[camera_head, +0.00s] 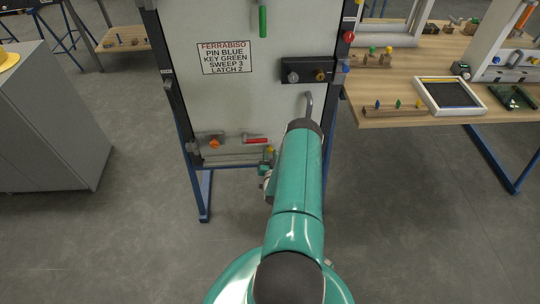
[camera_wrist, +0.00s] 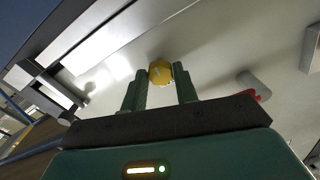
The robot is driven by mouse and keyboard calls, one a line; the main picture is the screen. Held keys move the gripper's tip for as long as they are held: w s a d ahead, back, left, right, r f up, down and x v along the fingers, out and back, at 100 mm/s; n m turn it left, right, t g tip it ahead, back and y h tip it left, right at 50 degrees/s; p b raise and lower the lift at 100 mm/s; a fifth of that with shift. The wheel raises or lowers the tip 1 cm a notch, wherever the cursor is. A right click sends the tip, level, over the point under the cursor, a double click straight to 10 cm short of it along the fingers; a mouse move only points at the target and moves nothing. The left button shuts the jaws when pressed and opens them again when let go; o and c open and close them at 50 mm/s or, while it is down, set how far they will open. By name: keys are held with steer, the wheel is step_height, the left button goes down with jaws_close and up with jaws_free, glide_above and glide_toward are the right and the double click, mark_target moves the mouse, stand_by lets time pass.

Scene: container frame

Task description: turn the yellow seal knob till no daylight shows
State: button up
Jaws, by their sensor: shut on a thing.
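The yellow seal knob (camera_wrist: 160,71) sits between the two green fingers of my gripper (camera_wrist: 160,77) in the wrist view, with a finger on each side of it. My gripper is shut on it. In the head view the knob (camera_head: 270,150) is a small yellow spot low on the pale door panel (camera_head: 225,105), just above my gripper (camera_head: 267,160). My forearm hides part of the panel's lower right there. In the wrist view bright pale strips (camera_wrist: 105,42) lie left of the knob; I cannot tell whether they are daylight or reflections.
A red handle (camera_head: 256,140) and an orange knob (camera_head: 214,143) are left of the yellow knob. A dark latch plate (camera_head: 307,70) and green handle (camera_head: 263,21) are higher up. A wooden workbench (camera_head: 400,113) stands right, a grey cabinet (camera_head: 50,120) left. Floor between is clear.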

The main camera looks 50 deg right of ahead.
stand_by(0.3)
steer(key=o, duration=1)
steer(key=shift+c, duration=0.2)
steer(key=v, duration=1.3)
steer(key=shift+s+a, duration=0.3)
